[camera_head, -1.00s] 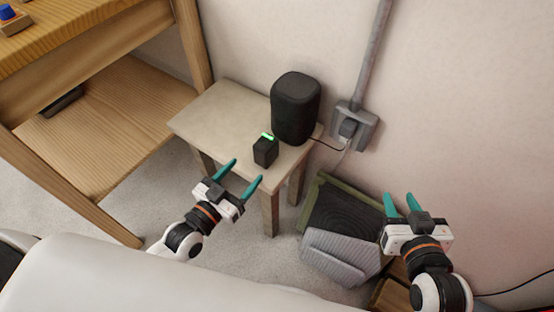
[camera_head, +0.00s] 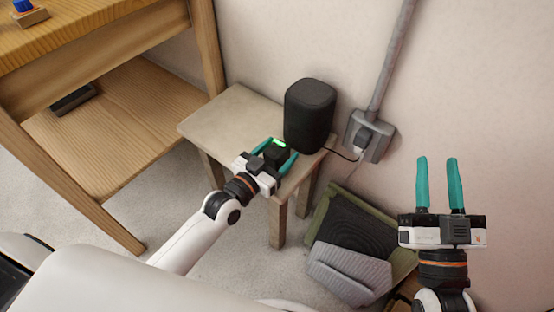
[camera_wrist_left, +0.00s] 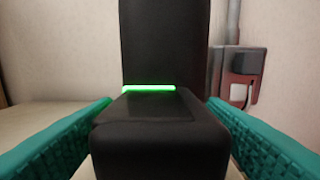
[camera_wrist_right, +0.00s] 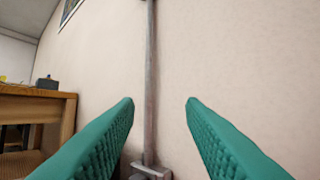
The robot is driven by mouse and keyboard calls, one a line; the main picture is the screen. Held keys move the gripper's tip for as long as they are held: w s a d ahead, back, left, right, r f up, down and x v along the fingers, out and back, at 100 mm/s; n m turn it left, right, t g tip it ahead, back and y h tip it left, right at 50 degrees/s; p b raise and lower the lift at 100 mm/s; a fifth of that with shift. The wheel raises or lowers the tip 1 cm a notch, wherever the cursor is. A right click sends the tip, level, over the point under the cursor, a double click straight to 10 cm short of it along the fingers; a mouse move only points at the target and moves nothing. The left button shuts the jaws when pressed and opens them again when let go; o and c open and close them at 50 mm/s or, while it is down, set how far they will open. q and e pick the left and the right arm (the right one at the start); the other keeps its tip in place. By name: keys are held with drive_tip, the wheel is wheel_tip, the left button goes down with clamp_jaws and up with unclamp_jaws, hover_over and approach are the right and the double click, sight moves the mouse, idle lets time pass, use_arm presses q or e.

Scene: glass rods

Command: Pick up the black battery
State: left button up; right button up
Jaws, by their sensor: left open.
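The black battery (camera_head: 277,153) is a small dark block with a glowing green strip on top. It stands upright on the small wooden side table (camera_head: 208,125). My left gripper (camera_head: 278,150) is open, with one teal finger on either side of the battery. In the left wrist view the battery (camera_wrist_left: 160,135) fills the space between the fingers, and I cannot tell whether they touch it. My right gripper (camera_head: 438,185) is open and empty, away to the right near the wall.
A tall black speaker (camera_head: 310,115) stands just behind the battery. A wall socket with a plug (camera_head: 368,138) and cable is to its right. A green-edged bin-like thing with a grey ribbed part (camera_head: 348,270) is below right. A wooden desk (camera_head: 120,50) stands at left.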

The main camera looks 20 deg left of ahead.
use_arm(q)
drive_tip(key=shift+x, duration=0.8)
drive_tip(key=c, duration=1.2)
drive_tip(key=shift+r, duration=0.1)
drive_tip(key=shift+c, duration=0.4)
use_arm(e)
drive_tip(key=shift+s+r+t, duration=0.4)
drive_tip(key=shift+r+t, duration=0.3)
drive_tip(key=shift+r, duration=0.1)
use_arm(q)
drive_tip(key=shift+r, duration=0.15)
use_arm(e)
drive_tip(key=shift+w, duration=0.1)
